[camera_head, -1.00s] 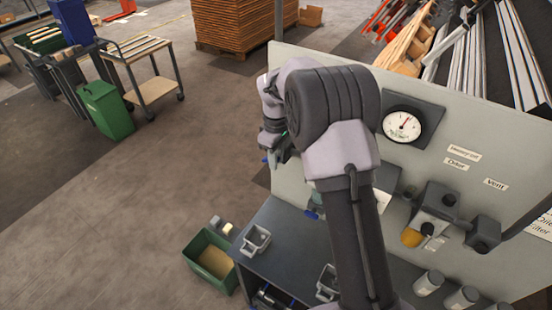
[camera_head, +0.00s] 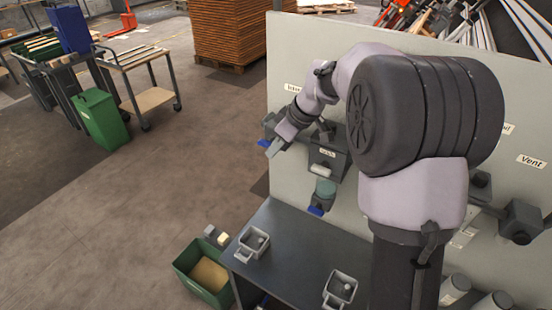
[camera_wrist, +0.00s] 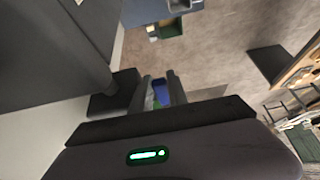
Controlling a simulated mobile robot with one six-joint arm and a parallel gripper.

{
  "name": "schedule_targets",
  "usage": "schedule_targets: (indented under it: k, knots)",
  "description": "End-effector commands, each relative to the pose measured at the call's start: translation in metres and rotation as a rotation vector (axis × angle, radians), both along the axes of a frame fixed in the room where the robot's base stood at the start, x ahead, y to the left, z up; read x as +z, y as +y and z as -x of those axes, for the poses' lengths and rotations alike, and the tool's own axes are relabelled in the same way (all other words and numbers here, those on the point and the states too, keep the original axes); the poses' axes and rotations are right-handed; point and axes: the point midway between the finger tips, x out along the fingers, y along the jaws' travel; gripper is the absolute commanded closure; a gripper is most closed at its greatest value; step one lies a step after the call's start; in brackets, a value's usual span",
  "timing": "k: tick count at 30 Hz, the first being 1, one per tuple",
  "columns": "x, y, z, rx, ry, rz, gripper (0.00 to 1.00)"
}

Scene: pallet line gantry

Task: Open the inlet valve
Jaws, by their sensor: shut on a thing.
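The inlet valve is a dark fitting (camera_head: 270,122) at the left end of the panel, under a partly readable label (camera_head: 293,88). Its blue handle (camera_head: 263,143) shows beside my gripper (camera_head: 272,149). In the wrist view the blue handle (camera_wrist: 162,88) lies between the two fingers of my gripper (camera_wrist: 160,92), which is shut on it. My gripper hides part of the handle and valve, so the exact handle angle is hard to tell.
A dark filter block (camera_head: 328,155) with a greenish bowl (camera_head: 325,188) and another blue handle (camera_head: 316,211) sits right of the valve. Below is a dark bench (camera_head: 285,240) with grey trays. A green bin (camera_head: 190,262) stands on the floor.

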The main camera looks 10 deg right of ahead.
Motion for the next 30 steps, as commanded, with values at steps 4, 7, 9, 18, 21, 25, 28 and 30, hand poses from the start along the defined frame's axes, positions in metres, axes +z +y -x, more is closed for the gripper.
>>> schedule_targets:
  k: [4,7,9,18,21,25,28,30]
  knots:
    - [-0.0023,-0.0005,-0.0002,-0.001,-0.021,-0.02,1.0]
    - [-0.0009,-0.0003,-0.0001,0.0,-0.027,-0.026,1.0]
    - [0.0,-0.0003,-0.0001,0.0,-0.029,-0.028,1.0]
    - [0.0004,-0.0001,-0.0002,0.0,-0.028,-0.028,0.76]
    - [0.0002,-0.0001,-0.0001,0.0,-0.028,-0.028,0.58]
    - [-0.0001,-0.0001,0.0,0.0,-0.028,-0.028,0.58]
    - [-0.0003,-0.0001,0.0001,0.0,-0.027,-0.027,0.58]
    - [0.0006,-0.0005,0.0003,0.0,-0.027,-0.027,0.58]
